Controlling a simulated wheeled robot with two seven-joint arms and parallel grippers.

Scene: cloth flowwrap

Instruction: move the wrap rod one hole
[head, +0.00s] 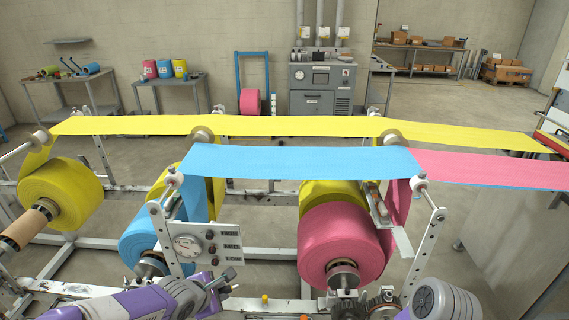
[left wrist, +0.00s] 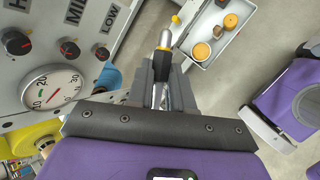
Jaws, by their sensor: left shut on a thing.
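Perforated upright plates stand at the front left (head: 161,240) and front right (head: 426,243). White roller ends show at their tops, left (head: 173,180) and right (head: 419,185). Blue cloth (head: 300,162) runs between them and hides what lies beneath, so I cannot tell which hole the wrap rod sits in. My left gripper (head: 226,279) is low, right of the left plate and below the gauge panel. In the left wrist view its jaws (left wrist: 160,88) are shut on a slim handle with a silver end and black collar (left wrist: 163,58). I cannot tell if the handle belongs to the wrap rod.
A gauge panel (head: 190,246) with knobs is close beside my left gripper. A tray with round parts (left wrist: 205,45) lies near the jaws. Yellow cloth (head: 290,126) crosses farther back.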

